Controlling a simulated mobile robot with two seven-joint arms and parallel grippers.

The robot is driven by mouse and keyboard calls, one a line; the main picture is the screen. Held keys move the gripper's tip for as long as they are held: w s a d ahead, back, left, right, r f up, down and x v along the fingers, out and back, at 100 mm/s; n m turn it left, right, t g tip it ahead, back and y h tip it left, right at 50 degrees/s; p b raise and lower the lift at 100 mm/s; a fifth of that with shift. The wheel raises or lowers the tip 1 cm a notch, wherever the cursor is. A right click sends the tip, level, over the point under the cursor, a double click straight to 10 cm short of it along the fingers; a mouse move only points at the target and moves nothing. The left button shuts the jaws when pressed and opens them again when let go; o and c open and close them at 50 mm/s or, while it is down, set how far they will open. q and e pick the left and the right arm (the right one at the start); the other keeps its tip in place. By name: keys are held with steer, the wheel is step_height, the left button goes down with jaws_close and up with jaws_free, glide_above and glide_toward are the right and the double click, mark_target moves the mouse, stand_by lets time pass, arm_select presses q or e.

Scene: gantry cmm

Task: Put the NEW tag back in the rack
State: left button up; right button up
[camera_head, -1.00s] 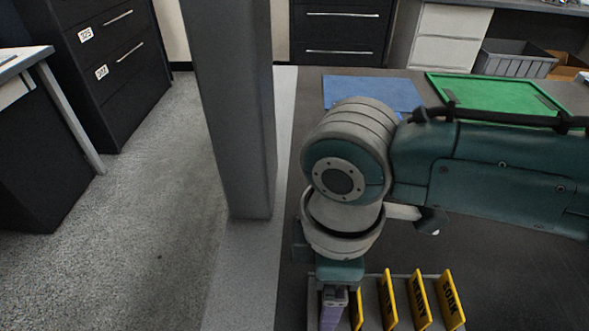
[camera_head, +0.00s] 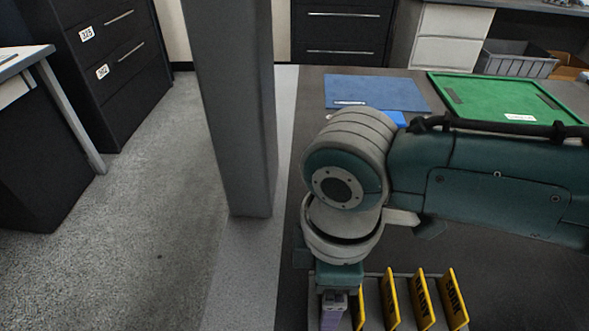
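A grey rack (camera_head: 373,295) lies at the bottom of the picture, cut off by the lower edge. Several yellow tags with dark lettering stand tilted in it, such as the rightmost tag (camera_head: 454,295) and one in the middle (camera_head: 421,300). The lettering is too small to read surely, so I cannot tell which is the NEW tag. My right gripper (camera_head: 334,312) points down at the left end of the rack, beside the leftmost yellow tag (camera_head: 360,308). Its fingertips are cut off, so its opening and any held thing are hidden. My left gripper is out of view.
A blue mat (camera_head: 375,90) and a green tray (camera_head: 500,95) lie at the back of the dark table. A grey pillar (camera_head: 232,120) stands on the table's left side. A grey bin (camera_head: 515,60) is at the back right. My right arm covers the middle.

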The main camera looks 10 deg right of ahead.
stand_by(0.3)
steer(key=o, duration=1.1)
steer(key=shift+c, duration=0.2)
steer(key=shift+r+p, duration=0.4)
steer(key=shift+p, duration=0.1)
steer(key=shift+r+p, duration=3.1)
steer(key=shift+p, duration=0.3)
steer(key=shift+s, duration=0.1)
